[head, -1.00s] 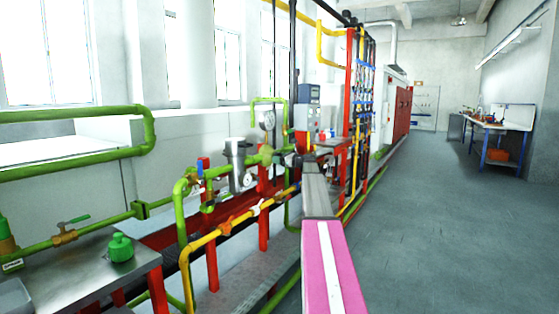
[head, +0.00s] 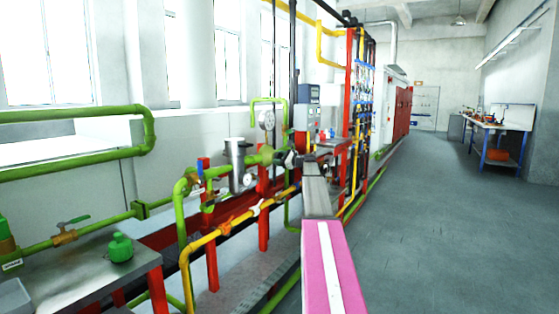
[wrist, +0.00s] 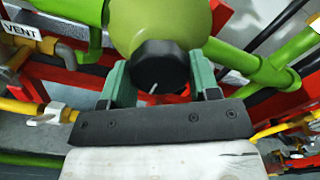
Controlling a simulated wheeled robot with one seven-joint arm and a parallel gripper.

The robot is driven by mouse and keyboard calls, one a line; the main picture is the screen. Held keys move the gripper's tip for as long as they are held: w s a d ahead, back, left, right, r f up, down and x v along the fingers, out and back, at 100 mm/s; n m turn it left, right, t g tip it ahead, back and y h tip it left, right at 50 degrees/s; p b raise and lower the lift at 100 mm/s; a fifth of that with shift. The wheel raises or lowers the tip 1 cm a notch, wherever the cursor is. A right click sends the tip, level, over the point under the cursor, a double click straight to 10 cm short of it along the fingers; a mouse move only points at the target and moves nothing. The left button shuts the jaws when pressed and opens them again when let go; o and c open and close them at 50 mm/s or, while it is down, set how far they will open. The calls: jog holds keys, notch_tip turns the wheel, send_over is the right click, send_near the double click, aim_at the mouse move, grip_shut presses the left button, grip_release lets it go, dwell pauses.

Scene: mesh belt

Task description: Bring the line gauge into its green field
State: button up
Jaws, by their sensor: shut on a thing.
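My gripper (wrist: 160,84) has two green fingers shut on a black knob (wrist: 160,65), one finger on each side. The knob has a short white mark and sits on a round green regulator body (wrist: 150,20). In the head view my gripper (head: 289,158) is at the right of the green regulator (head: 267,155), partly hiding the knob. One round white dial (head: 267,119) stands above the regulator, and another dial (head: 248,180) is below left of it. I cannot tell which is the line gauge. Needles and any green field are too small to read, and no dial shows in the wrist view.
Green pipes (head: 150,130) and a yellow pipe (head: 205,238) run close around the regulator. A grey cylinder (head: 238,160) stands just left of it. A VENT label (wrist: 20,30) shows at upper left. The floor (head: 430,220) at right is clear.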

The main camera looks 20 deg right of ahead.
jog(key=shift+n, duration=1.2)
jog(key=o, duration=0.9)
jog(key=shift+s+d, duration=0.1)
jog(key=shift+d, duration=0.05)
jog(key=v, duration=1)
jog(key=shift+s+d, duration=0.2)
jog(key=shift+s, duration=0.05)
